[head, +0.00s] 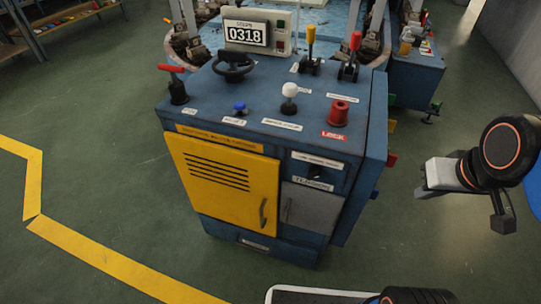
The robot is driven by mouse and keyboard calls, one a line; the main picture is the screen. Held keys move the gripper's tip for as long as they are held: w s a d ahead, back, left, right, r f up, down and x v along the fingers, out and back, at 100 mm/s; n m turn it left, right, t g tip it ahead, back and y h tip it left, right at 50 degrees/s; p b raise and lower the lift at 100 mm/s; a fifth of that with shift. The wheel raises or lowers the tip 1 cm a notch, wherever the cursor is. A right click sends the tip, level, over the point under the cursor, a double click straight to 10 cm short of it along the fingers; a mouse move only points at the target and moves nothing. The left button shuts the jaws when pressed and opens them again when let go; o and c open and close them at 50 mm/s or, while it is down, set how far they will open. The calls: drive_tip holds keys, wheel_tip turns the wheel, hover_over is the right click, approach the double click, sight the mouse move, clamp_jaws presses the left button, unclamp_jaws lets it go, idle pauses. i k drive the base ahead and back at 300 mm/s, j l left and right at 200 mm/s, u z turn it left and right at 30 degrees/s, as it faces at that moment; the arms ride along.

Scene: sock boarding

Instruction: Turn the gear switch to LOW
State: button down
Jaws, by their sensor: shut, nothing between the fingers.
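A blue machine cabinet (346,208) stands in the middle of the head view. On the right of its front, above a grey door (305,208), is a dark panel with a small white label (318,160). The label's text is too small to read surely. A small dark shape (316,173) below it may be the gear switch; its setting cannot be made out. My gripper (421,190) is shut and empty, to the right of the cabinet, apart from it and touching nothing.
The cabinet top carries a red-handled lever (172,69), a black handwheel (234,65), a blue knob (240,107), a white ball lever (290,90), a red knob (339,110), and yellow and red levers behind. A yellow door (225,195) is shut. Green floor between cabinet and gripper is clear.

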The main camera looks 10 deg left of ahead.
sight(313, 171)
drive_tip(key=j+z, duration=0.2)
drive_tip(key=j, duration=0.3)
drive_tip(key=j+z, duration=0.15)
drive_tip(key=j, duration=0.35)
drive_tip(key=j+z, duration=0.2)
drive_tip(key=j, duration=0.3)
drive_tip(key=k+j+z, duration=0.15)
drive_tip(key=j, duration=0.35)
drive_tip(key=k+j+z, duration=0.2)
drive_tip(key=j, duration=0.3)
drive_tip(key=k+j+z, duration=0.1)
drive_tip(key=j, duration=0.3)
drive_tip(key=j+z, duration=0.1)
drive_tip(key=j, duration=0.35)
drive_tip(key=k+j+z, duration=0.1)
drive_tip(key=j, duration=0.3)
drive_tip(key=k+j+z, duration=0.1)
drive_tip(key=j, duration=0.3)
drive_tip(key=k+j+z, duration=0.25)
drive_tip(key=j, duration=0.15)
drive_tip(key=k+j+z, duration=0.1)
drive_tip(key=k+j, duration=0.05)
drive_tip(key=j, duration=0.1)
